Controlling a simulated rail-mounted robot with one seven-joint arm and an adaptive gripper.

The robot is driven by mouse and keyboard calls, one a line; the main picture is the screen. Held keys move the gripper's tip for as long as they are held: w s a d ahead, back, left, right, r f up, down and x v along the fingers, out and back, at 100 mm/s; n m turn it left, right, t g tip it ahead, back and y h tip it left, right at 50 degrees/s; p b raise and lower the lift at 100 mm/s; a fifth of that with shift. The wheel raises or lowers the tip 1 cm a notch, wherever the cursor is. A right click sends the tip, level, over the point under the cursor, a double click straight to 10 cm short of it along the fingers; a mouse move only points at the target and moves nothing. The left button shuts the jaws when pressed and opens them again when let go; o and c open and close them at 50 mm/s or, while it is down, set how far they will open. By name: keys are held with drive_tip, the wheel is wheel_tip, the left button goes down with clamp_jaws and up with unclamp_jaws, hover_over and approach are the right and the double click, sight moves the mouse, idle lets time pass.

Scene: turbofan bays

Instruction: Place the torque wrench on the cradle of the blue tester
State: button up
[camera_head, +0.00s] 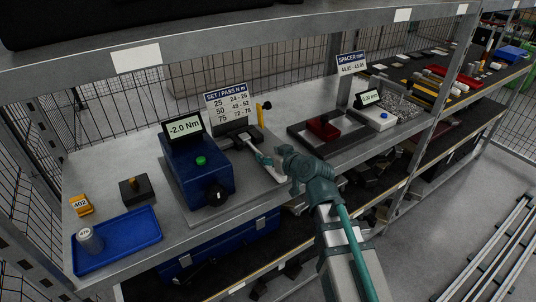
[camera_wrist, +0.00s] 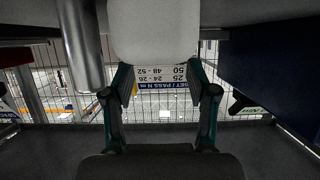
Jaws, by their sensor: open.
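The blue tester (camera_head: 200,168) stands on the shelf, with a "-2.0 Nm" display, a green button and a black front knob (camera_head: 215,195). It fills the right of the wrist view (camera_wrist: 262,60). My gripper (camera_head: 262,157) is open just right of the tester; its fingers also show apart in the wrist view (camera_wrist: 160,95). A pale narrow piece (camera_head: 274,173) lies beside and partly behind my gripper; it may be the torque wrench. A silver cylinder (camera_wrist: 80,45) shows outside the fingers in the wrist view. I cannot clearly make out the cradle.
A "SET / PASS" sign (camera_head: 230,103) and a yellow-black upright piece (camera_head: 261,112) stand behind my gripper. A blue tray (camera_head: 125,238) with a grey cylinder (camera_head: 90,240) lies at left. A dark tray with a red block (camera_head: 323,127) is at right. The upper shelf hangs overhead.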

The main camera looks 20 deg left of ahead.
drive_tip(key=v, duration=0.2)
drive_tip(key=b+v, duration=0.1)
drive_tip(key=v, duration=0.2)
drive_tip(key=b+v, duration=0.1)
drive_tip(key=v, duration=0.1)
drive_tip(key=shift+s+d+f, duration=0.2)
drive_tip(key=b+v, duration=0.3)
drive_tip(key=b, duration=0.4)
drive_tip(key=shift+r, duration=0.25)
drive_tip(key=shift+r, duration=0.1)
